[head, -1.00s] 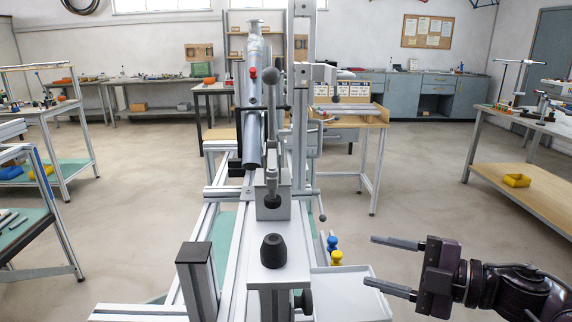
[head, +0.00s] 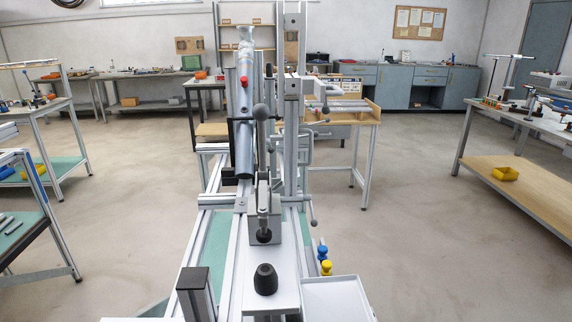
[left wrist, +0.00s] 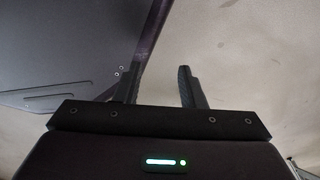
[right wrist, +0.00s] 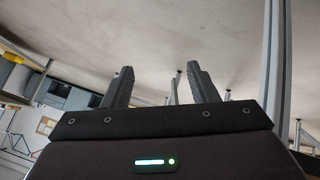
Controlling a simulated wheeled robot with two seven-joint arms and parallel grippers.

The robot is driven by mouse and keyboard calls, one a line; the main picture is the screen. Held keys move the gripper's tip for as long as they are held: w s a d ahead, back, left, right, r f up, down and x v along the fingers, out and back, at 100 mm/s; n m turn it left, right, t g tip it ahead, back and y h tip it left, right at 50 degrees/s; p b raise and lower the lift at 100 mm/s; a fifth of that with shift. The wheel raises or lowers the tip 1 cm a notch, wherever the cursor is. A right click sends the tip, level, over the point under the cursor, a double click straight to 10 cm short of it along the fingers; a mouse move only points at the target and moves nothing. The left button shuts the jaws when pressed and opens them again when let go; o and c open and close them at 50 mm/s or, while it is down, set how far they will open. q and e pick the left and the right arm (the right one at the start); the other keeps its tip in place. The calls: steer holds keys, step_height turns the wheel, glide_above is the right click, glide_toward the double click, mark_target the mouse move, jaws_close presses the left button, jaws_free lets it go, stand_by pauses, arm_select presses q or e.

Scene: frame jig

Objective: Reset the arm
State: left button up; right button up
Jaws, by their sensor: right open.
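My left gripper shows in the left wrist view (left wrist: 160,88), its two dark fingers apart with nothing between them. My right gripper shows in the right wrist view (right wrist: 160,88), its fingers apart and empty, with floor and bench legs beyond. Neither gripper is in the head view. The frame jig (head: 228,250) stands straight ahead in the head view. It carries a grey tube (head: 243,130), a clamp lever with a ball end (head: 261,112) and a black knob (head: 265,279).
A small white tray (head: 338,300) is fixed at the jig's front right, with blue and yellow knobs (head: 325,267) beside it. Workbenches stand at the left (head: 45,108) and right (head: 535,185). The floor (head: 430,230) to the right of the jig is clear.

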arm_select(q)
steer(key=shift+s+a+r+p, duration=0.1)
steer(key=shift+s+r+p, duration=0.25)
steer(key=shift+s, duration=0.2)
steer(key=shift+s+a+r+p, duration=0.1)
steer(key=shift+s+r+p, duration=0.15)
steer(key=shift+s+p, duration=0.25)
arm_select(e)
steer(key=s+a+f+g, duration=0.2)
steer(key=s+a+f, duration=0.2)
steer(key=s, duration=0.5)
steer(key=s+a+f+m+g+y, duration=0.1)
steer(key=s+a+f+g, duration=0.1)
steer(key=s+a+f, duration=0.2)
steer(key=s+a+f+m+g, duration=0.1)
steer(key=s+a+f+g, duration=0.2)
steer(key=s+a, duration=0.6)
steer(key=s+f, duration=0.1)
steer(key=s, duration=0.6)
steer(key=shift+f, duration=0.2)
steer(key=shift+a, duration=0.1)
